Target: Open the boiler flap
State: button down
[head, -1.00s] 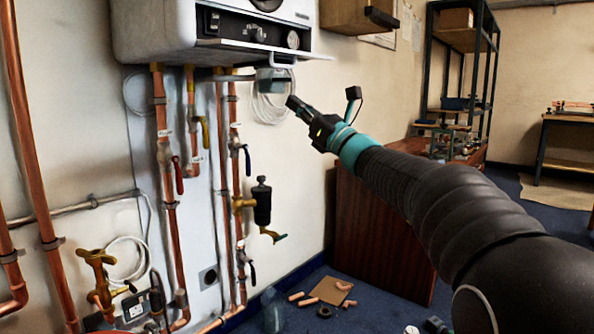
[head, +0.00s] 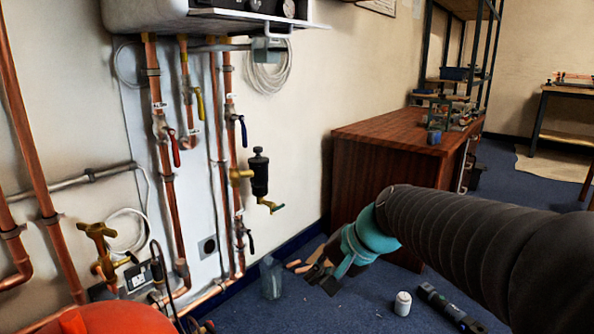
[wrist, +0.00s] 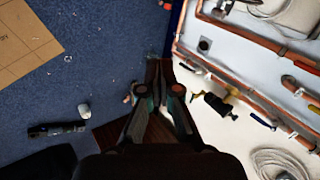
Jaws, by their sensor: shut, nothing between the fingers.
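The boiler (head: 150,14) is a pale casing on the wall at the upper left of the head view, its top cut off. Its flap (head: 258,16) is swung down and stands out nearly level, with a handle at its front edge. Dark controls show behind it. My gripper (head: 322,278) is well below and apart from the flap, low in front of the wall and pointing downward. In the wrist view my gripper (wrist: 158,72) is shut and empty. The boiler is not in the wrist view.
Copper pipes (head: 165,160) with valves and a black fitting (head: 259,175) line the wall on the left. A wooden cabinet (head: 390,150) stands behind my arm. A clear bottle (head: 270,278), a white cup-like object (head: 403,303) and a dark tool (head: 448,308) are on the blue floor.

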jog(key=s+d+n+h+p, duration=0.1)
jog(key=s+d+n+h, duration=0.1)
jog(key=s+d, duration=0.4)
jog(key=s+d+f+n+t+h+p, duration=0.1)
jog(key=s+d+n+h+p, duration=0.1)
jog(key=s+d, duration=0.4)
jog(key=s+n+h, duration=0.1)
jog(key=s+h, duration=0.1)
jog(key=s, duration=0.3)
jog(key=shift+s+f, duration=0.3)
jog(key=c, duration=1.2)
grip_release()
jog(key=shift+s+r+p, duration=0.1)
jog(key=shift+r+p, duration=0.2)
jog(key=shift+r, duration=0.1)
